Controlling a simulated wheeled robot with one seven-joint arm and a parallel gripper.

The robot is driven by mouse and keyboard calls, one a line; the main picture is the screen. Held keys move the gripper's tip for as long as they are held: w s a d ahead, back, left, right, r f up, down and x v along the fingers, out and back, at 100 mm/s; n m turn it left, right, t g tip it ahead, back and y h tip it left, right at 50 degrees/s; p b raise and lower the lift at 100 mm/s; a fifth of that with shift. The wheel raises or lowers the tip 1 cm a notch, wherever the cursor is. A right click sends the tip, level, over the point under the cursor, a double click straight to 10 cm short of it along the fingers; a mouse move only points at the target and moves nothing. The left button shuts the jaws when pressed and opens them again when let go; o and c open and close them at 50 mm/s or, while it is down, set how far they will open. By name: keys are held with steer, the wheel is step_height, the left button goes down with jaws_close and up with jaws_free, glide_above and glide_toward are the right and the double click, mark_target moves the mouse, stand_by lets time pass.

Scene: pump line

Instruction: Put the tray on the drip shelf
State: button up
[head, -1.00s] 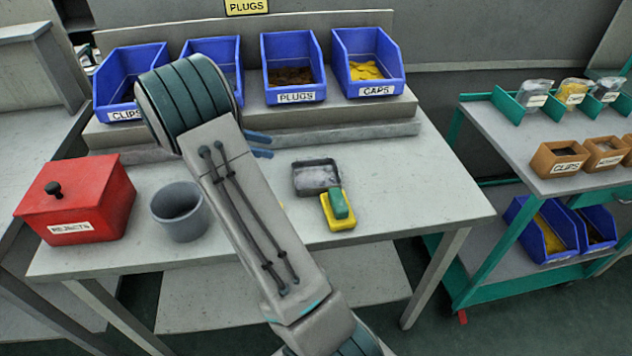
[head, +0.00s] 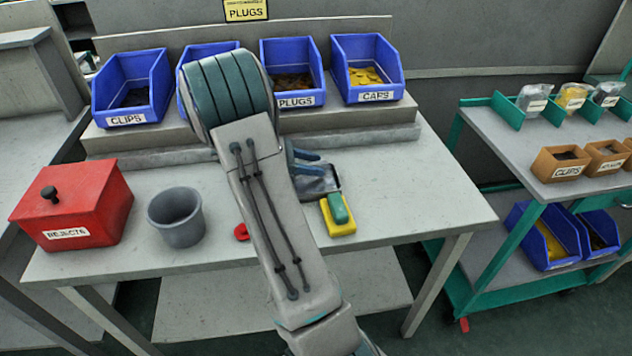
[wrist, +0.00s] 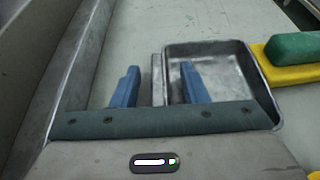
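The tray is a shallow grey metal one (head: 318,184), partly hidden behind my gripper in the head view. In the wrist view the tray (wrist: 232,72) lies flat on the table, just ahead and to the right. My gripper (head: 306,162) has blue fingers, set apart with nothing clamped between them in the wrist view (wrist: 160,70). A narrow grey strip at the tray's left side shows between the fingers. The right finger overlaps the tray's inside in that view; I cannot tell whether it touches. I cannot tell which surface is the drip shelf.
A yellow block with a green top (head: 338,212) sits against the tray's near side. A grey cup (head: 176,222) and red rejects box (head: 72,212) stand left. Blue bins (head: 292,80) line the raised ledge behind. A small red item (head: 241,232) lies by my arm. A cart (head: 500,140) stands right.

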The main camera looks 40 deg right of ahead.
steer(key=shift+s+d+f, duration=0.1)
steer(key=shift+d, duration=0.1)
jaws_close()
